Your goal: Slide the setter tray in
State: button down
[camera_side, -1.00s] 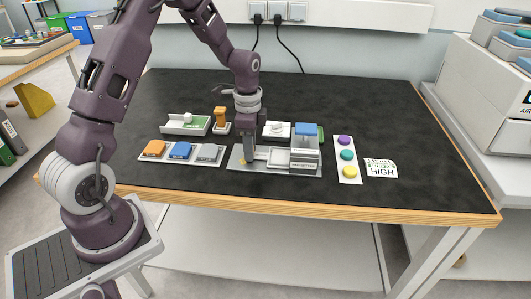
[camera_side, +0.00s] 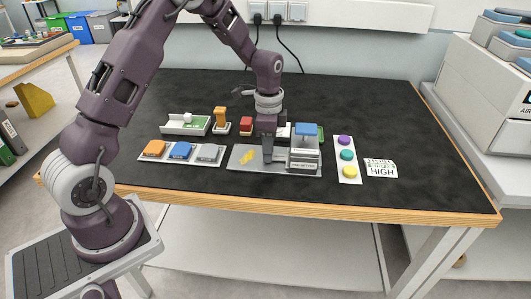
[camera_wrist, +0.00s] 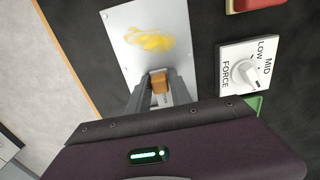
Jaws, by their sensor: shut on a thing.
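The pre-setter (camera_side: 304,152), a grey block with a blue top, stands at the right end of a grey metal base plate (camera_side: 236,165). My gripper (camera_side: 267,158) is low over the plate, just left of the pre-setter. In the wrist view my gripper (camera_wrist: 160,88) is shut on a small orange-brown piece (camera_wrist: 159,82), which seems to be the setter tray's handle. The tray itself is almost wholly hidden by my fingers and the pre-setter. A yellow patch (camera_side: 247,157) shows on the plate left of my gripper; it also shows in the wrist view (camera_wrist: 150,40).
A force dial (camera_wrist: 243,68) and a red block (camera_side: 246,125) sit behind the plate. A strip with orange, blue and grey pieces (camera_side: 181,151) lies left. A strip with three coloured buttons (camera_side: 347,157) and a HIGH card (camera_side: 381,168) lie right.

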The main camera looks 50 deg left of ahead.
jog(key=shift+w+d, duration=0.15)
jog(key=shift+w, duration=0.05)
jog(key=c, duration=1.4)
grip_release()
jog(key=shift+r, duration=3.55)
